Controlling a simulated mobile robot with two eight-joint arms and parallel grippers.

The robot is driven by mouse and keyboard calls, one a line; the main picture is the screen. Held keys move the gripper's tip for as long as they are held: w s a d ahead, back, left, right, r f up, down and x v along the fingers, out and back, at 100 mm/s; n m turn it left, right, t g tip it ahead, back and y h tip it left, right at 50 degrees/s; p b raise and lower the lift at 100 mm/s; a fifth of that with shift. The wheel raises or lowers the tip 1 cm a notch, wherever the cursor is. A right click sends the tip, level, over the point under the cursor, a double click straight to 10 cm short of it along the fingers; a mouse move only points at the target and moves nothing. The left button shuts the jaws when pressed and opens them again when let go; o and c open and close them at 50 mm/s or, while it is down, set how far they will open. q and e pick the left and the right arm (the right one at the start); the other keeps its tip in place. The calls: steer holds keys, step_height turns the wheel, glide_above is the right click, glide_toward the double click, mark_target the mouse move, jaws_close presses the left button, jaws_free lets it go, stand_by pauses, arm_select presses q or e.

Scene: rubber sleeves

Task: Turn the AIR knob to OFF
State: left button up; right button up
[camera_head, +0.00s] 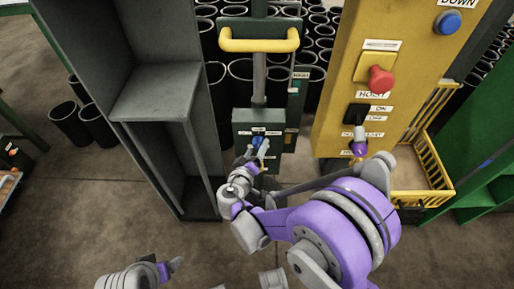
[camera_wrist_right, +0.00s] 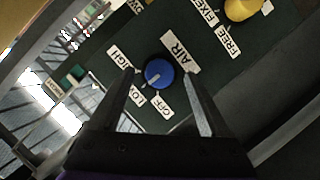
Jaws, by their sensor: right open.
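The blue AIR knob (camera_wrist_right: 159,73) sits on a dark green panel, with labels HIGH, LOW and OFF around it. Its white pointer mark points to the lower left, toward the LOW label (camera_wrist_right: 137,95); the OFF label (camera_wrist_right: 165,105) is just below the knob. In the head view the knob (camera_head: 257,141) is small on the green control box (camera_head: 243,117). My right gripper (camera_wrist_right: 157,78) is open, its fingers on either side of the knob; contact cannot be told. In the head view my right gripper (camera_head: 252,157) is at the box. My left gripper (camera_head: 174,265) is low in the picture, its jaws unclear.
A yellow knob (camera_wrist_right: 240,8) with FIXED and FREE labels is close by on the panel. A yellow handle bar (camera_head: 259,42) stands above the box. A yellow hoist panel (camera_head: 345,100) with a red button is at the right, a grey cabinet (camera_head: 155,90) at the left.

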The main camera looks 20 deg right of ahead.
steer(key=shift+w+d+f, duration=0.2)
steer(key=shift+w+d, duration=0.15)
steer(key=shift+w, duration=0.2)
jaws_close()
